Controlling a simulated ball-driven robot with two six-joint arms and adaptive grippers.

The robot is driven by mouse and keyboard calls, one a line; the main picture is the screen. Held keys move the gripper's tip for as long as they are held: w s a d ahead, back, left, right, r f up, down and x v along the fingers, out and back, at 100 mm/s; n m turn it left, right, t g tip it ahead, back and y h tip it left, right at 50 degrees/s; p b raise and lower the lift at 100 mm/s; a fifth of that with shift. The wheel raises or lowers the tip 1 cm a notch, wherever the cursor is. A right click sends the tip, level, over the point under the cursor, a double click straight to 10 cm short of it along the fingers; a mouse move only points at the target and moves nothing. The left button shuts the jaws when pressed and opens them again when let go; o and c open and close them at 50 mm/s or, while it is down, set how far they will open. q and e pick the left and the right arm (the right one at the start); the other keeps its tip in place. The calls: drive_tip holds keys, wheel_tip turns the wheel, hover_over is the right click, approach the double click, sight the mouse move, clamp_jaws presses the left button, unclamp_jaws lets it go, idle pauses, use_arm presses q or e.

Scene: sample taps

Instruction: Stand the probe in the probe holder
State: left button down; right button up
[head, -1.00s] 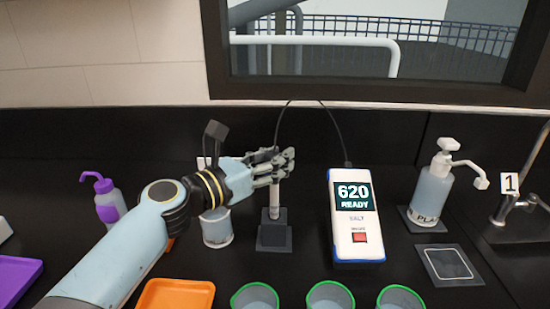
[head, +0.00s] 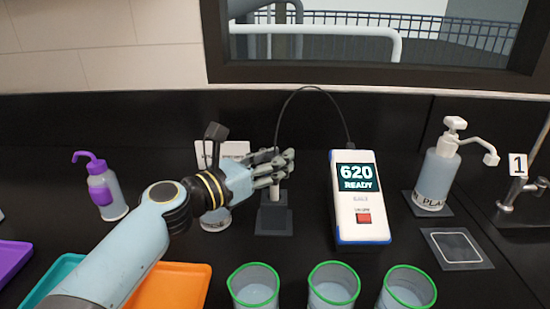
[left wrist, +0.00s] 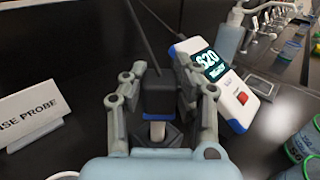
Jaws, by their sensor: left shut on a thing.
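My left gripper (head: 270,168) is shut on the probe, a pale upright rod (head: 275,193) with a dark cap and a black cable. In the left wrist view the dark cap (left wrist: 158,95) sits between the two fingers of the gripper (left wrist: 160,80). The probe holder (head: 274,221), a small dark block on a dark base, is directly below. The probe's lower end meets the holder's outline in the head view. I cannot tell whether it is inside or just behind or above it. My right gripper is not in view.
The white and blue meter (head: 361,200), reading 620 READY, stands right of the holder. Green-rimmed cups (head: 333,286) line the front. An orange tray (head: 180,285) lies front left, and a pump bottle (head: 437,175) stands right.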

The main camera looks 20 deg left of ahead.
use_arm(q)
drive_tip(key=shift+f+b, duration=0.3)
drive_tip(key=shift+f, duration=0.2)
drive_tip(key=c, duration=0.9)
unclamp_jaws()
drive_tip(key=shift+c, duration=0.2)
drive_tip(key=shift+o, duration=0.4)
drive_tip(key=o, duration=0.6)
drive_tip(key=shift+c, duration=0.2)
